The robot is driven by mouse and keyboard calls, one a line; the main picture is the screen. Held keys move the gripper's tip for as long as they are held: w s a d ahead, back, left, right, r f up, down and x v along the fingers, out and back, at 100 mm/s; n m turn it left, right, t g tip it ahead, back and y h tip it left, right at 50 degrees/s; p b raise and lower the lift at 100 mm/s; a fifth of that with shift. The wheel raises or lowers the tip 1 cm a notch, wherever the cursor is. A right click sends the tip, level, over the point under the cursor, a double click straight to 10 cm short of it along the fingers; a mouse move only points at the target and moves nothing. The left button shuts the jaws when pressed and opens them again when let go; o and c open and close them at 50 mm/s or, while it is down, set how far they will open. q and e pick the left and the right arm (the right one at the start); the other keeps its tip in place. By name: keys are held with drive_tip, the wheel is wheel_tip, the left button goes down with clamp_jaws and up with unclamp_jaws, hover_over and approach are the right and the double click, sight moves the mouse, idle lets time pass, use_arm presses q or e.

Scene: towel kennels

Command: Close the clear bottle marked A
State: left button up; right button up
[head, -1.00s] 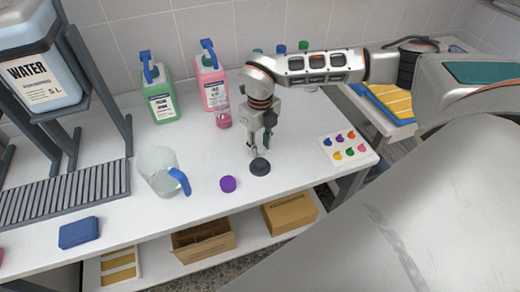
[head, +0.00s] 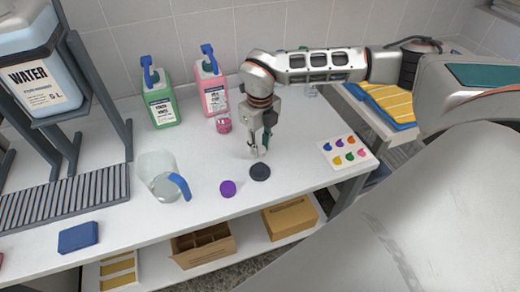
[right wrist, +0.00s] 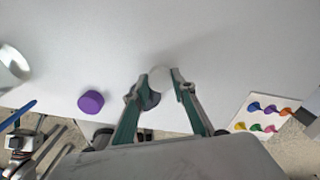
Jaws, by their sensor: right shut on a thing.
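My right gripper (head: 258,153) points down over the front middle of the bench. It is shut on a small pale round thing (right wrist: 160,77), seen between its fingertips in the right wrist view. A dark round disc (head: 260,172) lies on the bench just below the fingertips; it is partly hidden behind the left finger in the right wrist view (right wrist: 151,99). A purple cap (head: 228,188) lies left of the disc. I cannot make out a clear bottle marked A; part of a clear vessel (head: 311,90) shows below my right forearm at the back. My left gripper is out of view.
A clear jug with a blue handle (head: 160,178) stands left of the purple cap. Green (head: 160,102) and pink (head: 212,90) pump bottles and a small pink bottle (head: 223,121) stand behind. The bench front is mostly clear.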

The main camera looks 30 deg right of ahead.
sight(260, 149)
wheel_tip(260, 149, up, 18)
drive_tip(key=shift+p, duration=0.35)
drive_tip(key=shift+f, duration=0.1)
drive_tip(key=s+a+f+n, duration=0.2)
drive_tip(key=a+f+n, duration=0.1)
drive_tip(key=n, duration=1.4)
drive_tip(key=s+a+f+n, duration=0.2)
drive_tip(key=a+f+n, duration=0.1)
drive_tip(key=n, duration=1.4)
drive_tip(key=shift+a+f, duration=0.15)
drive_tip(key=shift+a, duration=0.35)
